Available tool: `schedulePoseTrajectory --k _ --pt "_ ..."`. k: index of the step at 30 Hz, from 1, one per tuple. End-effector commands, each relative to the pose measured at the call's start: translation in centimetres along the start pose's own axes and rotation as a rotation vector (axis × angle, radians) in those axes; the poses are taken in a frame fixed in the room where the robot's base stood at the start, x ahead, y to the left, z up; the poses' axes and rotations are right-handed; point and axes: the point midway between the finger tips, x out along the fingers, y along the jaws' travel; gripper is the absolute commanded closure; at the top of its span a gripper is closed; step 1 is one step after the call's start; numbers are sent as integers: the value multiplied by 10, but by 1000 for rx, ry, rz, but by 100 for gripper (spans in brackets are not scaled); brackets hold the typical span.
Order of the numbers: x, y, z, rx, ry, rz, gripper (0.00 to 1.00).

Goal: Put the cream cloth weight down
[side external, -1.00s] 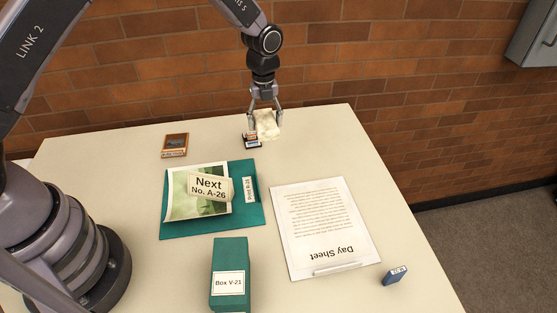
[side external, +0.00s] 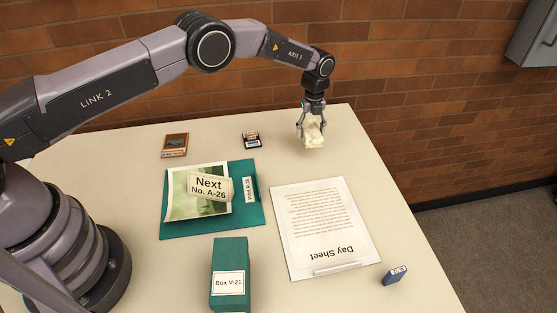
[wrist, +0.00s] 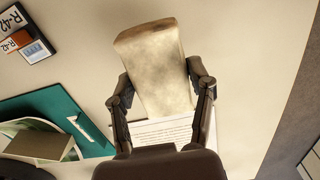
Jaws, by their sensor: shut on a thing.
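The cream cloth weight (side external: 313,134) is a pale, mottled, soft-looking block at the back right of the table. My gripper (side external: 312,124) is shut on it from above, with one finger on each side. In the wrist view the cream cloth weight (wrist: 155,70) fills the middle, between the two fingers of my gripper (wrist: 162,92). I cannot tell whether its underside touches the table.
A small dark box (side external: 251,139) and an orange-edged box (side external: 175,145) stand at the back. Bare table surrounds the weight.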

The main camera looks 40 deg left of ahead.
Motion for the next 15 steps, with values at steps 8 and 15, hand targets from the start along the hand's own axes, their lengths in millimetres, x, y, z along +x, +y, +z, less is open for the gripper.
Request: schedulePoseTrajectory --k 8,15 --pt "10 -7 4 0 -1 -2 87" --pt "39 -8 4 0 -1 -2 87"
